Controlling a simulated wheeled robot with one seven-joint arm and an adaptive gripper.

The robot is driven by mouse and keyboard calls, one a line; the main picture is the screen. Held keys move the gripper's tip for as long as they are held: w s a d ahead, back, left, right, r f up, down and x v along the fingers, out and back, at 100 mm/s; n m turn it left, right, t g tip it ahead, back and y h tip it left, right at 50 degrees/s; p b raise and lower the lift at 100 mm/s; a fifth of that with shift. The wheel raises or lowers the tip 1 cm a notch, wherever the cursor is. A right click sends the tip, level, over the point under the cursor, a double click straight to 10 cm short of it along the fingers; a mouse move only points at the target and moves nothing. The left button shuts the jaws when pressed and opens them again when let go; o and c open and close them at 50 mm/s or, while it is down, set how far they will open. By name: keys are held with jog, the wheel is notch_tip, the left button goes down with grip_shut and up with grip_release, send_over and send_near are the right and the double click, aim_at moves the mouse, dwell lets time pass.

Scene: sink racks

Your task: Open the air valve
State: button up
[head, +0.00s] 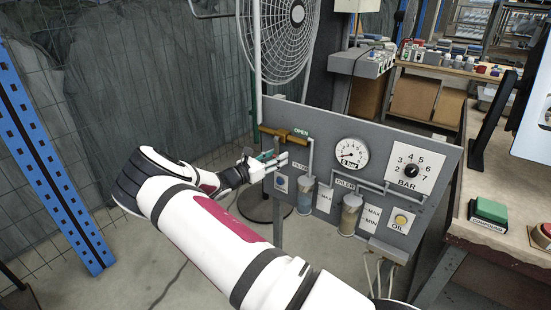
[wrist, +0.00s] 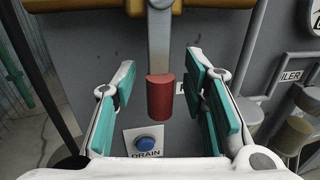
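The air valve (head: 284,135) is a brass fitting at the upper left of the grey panel, beside the word OPEN (head: 301,133). Its brass body also shows at the top of the wrist view (wrist: 105,8). A flat metal lever (wrist: 159,45) hangs down from it and ends in a red grip (wrist: 160,97). My gripper (head: 277,160) is just below the valve in the head view and hides most of the lever there. In the wrist view my gripper (wrist: 160,82) is open, teal pads either side of the red grip, with visible gaps on both sides.
The panel (head: 330,126) carries a pressure gauge (head: 352,154), a BAR dial (head: 411,170), filter bowls (head: 305,196) and a blue DRAIN button (wrist: 149,143). A large fan (head: 280,40) stands behind. A workbench (head: 500,165) is at right; a blue post (head: 50,165) is at left.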

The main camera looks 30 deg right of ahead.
jog(key=shift+d, duration=0.1)
grip_shut()
